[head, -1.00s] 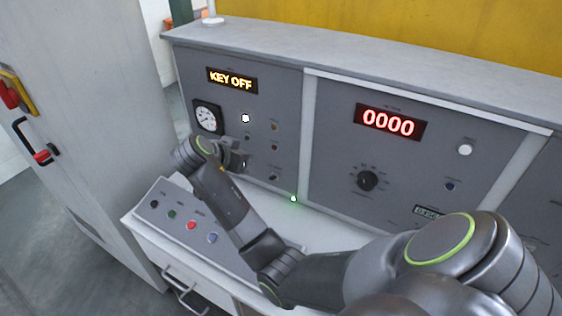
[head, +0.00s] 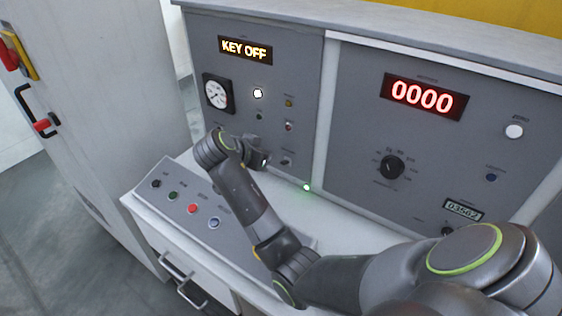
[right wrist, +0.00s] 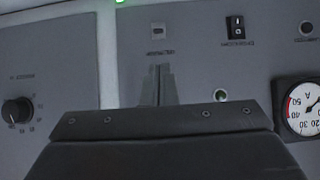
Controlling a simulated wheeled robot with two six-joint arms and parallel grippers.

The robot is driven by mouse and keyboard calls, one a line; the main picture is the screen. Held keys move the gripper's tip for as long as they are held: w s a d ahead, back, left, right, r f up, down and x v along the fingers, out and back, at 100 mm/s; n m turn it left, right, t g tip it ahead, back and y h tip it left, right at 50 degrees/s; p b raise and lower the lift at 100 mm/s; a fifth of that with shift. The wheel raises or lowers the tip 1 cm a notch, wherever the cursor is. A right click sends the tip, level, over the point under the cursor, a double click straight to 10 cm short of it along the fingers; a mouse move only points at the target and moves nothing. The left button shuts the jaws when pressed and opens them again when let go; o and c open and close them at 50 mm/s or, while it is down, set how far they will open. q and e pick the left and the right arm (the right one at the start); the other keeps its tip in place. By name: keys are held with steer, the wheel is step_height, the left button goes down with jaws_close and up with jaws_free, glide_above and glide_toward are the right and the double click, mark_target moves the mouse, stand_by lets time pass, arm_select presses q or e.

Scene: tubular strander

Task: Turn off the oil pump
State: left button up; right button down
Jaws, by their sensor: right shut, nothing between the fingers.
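The grey control panel (head: 300,125) stands ahead, with a "KEY OFF" display (head: 245,50) at upper left. My right gripper (right wrist: 160,85) is shut and empty; in the head view it is low in front of the left panel section (head: 264,160), mostly hidden by its wrist. In the right wrist view, a small switch or indicator (right wrist: 158,31) lies just beyond the fingertips, and a black rocker switch (right wrist: 235,27) lies to their right. The labels are too blurred to tell which control is the oil pump's. My left gripper is not in view.
A dial gauge (head: 217,94) and a lit white lamp (head: 258,93) are on the left section. A sloped button box (head: 180,205) lies below my right forearm. A tall grey cabinet (head: 95,120) stands left. A rotary knob (head: 391,167) is on the right section.

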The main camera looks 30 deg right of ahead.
mark_target(285, 163)
steer(key=p+x, duration=0.2)
steer(key=x, duration=0.7)
steer(key=shift+r, duration=0.1)
steer(key=shift+w+d+f, duration=0.1)
steer(key=shift+d+f, duration=0.3)
